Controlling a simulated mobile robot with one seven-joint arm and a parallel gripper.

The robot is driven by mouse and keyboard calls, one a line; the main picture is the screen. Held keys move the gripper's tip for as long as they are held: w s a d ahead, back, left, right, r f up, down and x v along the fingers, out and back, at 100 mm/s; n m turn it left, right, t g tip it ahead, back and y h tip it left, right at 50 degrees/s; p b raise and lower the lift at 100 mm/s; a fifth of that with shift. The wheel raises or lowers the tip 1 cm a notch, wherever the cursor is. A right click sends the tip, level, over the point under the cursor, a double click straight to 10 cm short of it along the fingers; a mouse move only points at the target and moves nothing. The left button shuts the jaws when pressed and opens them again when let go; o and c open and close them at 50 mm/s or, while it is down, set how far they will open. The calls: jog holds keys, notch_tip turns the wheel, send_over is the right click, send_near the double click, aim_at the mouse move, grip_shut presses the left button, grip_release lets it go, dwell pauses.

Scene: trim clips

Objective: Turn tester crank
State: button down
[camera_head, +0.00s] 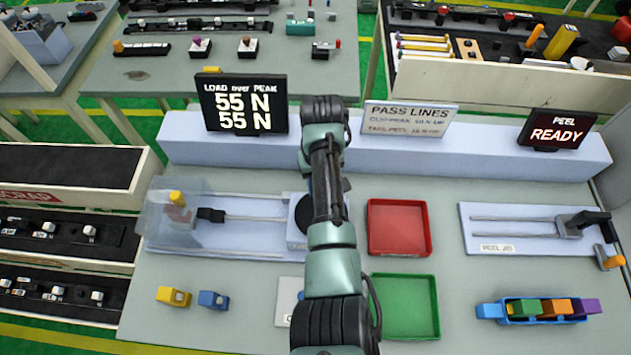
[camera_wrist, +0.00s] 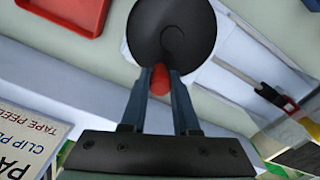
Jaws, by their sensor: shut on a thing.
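The tester is a pale blue bench unit (camera_head: 245,240) on the left of the table, with a rod and a clear guard (camera_head: 158,222) at its left end. Its crank disc (camera_wrist: 165,30) is round and black; in the head view the disc (camera_head: 303,213) shows only at its left edge, behind my arm. My gripper (camera_wrist: 160,76) is shut on the crank's red knob (camera_wrist: 160,84), which sits between the two fingers. The head view hides my fingers behind the arm. The load display (camera_head: 240,104) reads 55 N over 55 N.
A red tray (camera_head: 428,225) and a green tray (camera_head: 434,310) lie right of my arm. A peel jig (camera_head: 500,240) stands far right, with a blue rack (camera_head: 520,318) of coloured clips below. Yellow (camera_head: 173,296) and blue (camera_head: 212,299) clips lie at front left. A raised ledge (camera_head: 420,160) runs behind.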

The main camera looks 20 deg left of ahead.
jog(key=shift+w+d+m, duration=0.1)
jog(key=shift+d+m, duration=0.1)
jog(key=shift+m, duration=0.3)
dwell(0.3)
jog(key=c, duration=0.7)
grip_release()
jog(key=shift+o, duration=0.2)
jog(key=shift+r, duration=0.1)
notch_tip(320, 180, up, 13)
jog(key=p, duration=0.1)
